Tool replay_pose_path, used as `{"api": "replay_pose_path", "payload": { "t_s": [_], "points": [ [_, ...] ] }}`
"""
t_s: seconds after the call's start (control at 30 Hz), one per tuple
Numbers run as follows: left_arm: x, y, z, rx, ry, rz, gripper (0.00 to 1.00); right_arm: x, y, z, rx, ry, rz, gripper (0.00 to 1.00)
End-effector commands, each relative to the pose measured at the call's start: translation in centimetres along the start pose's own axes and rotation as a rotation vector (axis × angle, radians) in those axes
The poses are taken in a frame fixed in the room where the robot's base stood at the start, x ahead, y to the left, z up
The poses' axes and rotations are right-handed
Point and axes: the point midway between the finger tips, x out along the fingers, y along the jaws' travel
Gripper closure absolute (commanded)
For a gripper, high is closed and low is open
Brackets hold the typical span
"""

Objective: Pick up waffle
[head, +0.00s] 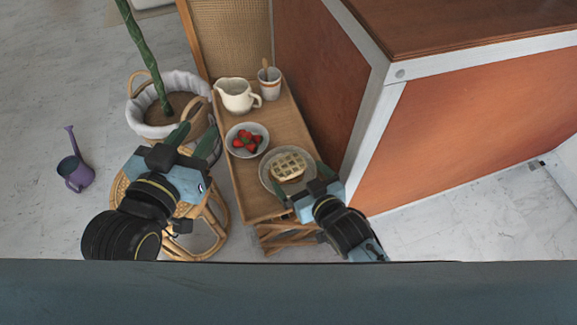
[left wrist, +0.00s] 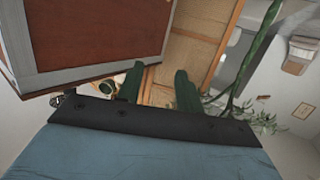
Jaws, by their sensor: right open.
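A golden waffle (head: 287,166) lies on a grey plate (head: 264,178) near the front end of a narrow wooden table (head: 250,203). My right gripper (head: 303,185) is open at the near edge of the plate, just in front of the waffle, and nothing shows between its fingers. My left gripper (head: 195,140) is open and empty to the left of the table, above a rattan stool. Its two green fingers (left wrist: 160,88) stand apart in the left wrist view. The waffle does not show clearly in the left wrist view.
A bowl of strawberries (head: 247,141), a cream pitcher (head: 237,96) and a cup (head: 269,84) with a wooden stick stand on the table. The orange-brown cart (head: 460,130) blocks the right side. A plant basket (head: 148,112), rattan stool (head: 212,222) and purple watering can (head: 75,172) are left.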

Motion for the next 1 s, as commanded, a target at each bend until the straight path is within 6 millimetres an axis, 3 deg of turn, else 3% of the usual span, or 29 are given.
{"api": "replay_pose_path", "payload": {
  "t_s": [0.17, 0.67, 1.0],
  "points": [
    [0.1, 0.2, -1.1, -0.002, 0.068, 0.006, 0.64, 0.5, 0.0, 0.0, 0.000, 0.001, 0.000, 0.00],
    [-1.9, 1.7, -8.6, -0.021, 0.559, 0.045, 0.64, 3.2, -0.2, 0.2, 0.000, 0.000, 0.000, 0.00],
    [-3.5, 1.8, -10.4, -0.027, 0.759, 0.050, 0.64, 5.2, -0.2, 0.1, 0.000, 0.000, -0.001, 0.00]
  ]
}}
